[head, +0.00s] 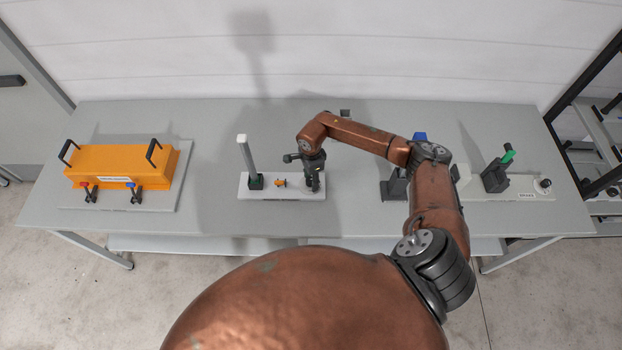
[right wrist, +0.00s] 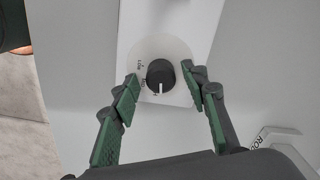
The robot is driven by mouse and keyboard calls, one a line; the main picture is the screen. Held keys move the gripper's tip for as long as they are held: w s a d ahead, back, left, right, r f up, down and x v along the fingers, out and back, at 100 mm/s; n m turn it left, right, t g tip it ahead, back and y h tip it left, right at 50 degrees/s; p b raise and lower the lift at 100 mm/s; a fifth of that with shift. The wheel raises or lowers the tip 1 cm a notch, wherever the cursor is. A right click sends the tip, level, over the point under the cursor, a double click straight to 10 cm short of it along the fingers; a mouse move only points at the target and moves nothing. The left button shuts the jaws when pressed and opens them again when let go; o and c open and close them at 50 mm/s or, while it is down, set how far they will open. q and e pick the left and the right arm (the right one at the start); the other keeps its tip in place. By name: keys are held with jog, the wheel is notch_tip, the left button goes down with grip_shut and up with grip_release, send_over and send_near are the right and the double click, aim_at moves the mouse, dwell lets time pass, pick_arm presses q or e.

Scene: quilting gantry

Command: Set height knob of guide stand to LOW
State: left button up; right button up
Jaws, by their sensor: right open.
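The guide stand has a white base (head: 262,192) with an upright grey post (head: 246,157) at its left end, near the middle of the table. Its black height knob (right wrist: 160,74) sits on a pale round dial (right wrist: 176,45) in the right wrist view. The knob's white pointer line points down in that picture, near the lowest of the small labels. LOW appears to be the label at the dial's left; the others are hard to read. My right gripper (head: 316,188) is over the base's right end, its open fingers (right wrist: 165,93) on either side of the knob. My left gripper is not in view.
An orange box (head: 112,168) with black handles and clamps stands on a grey board at left. A fixture with a green-topped lever (head: 496,176) stands at right. A blue-topped black piece (head: 396,185) is partly hidden behind my right arm. The table between box and stand is clear.

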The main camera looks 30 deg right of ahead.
jog(key=shift+w+f, duration=0.1)
jog(key=shift+w, duration=0.05)
jog(key=c, duration=0.9)
grip_shut()
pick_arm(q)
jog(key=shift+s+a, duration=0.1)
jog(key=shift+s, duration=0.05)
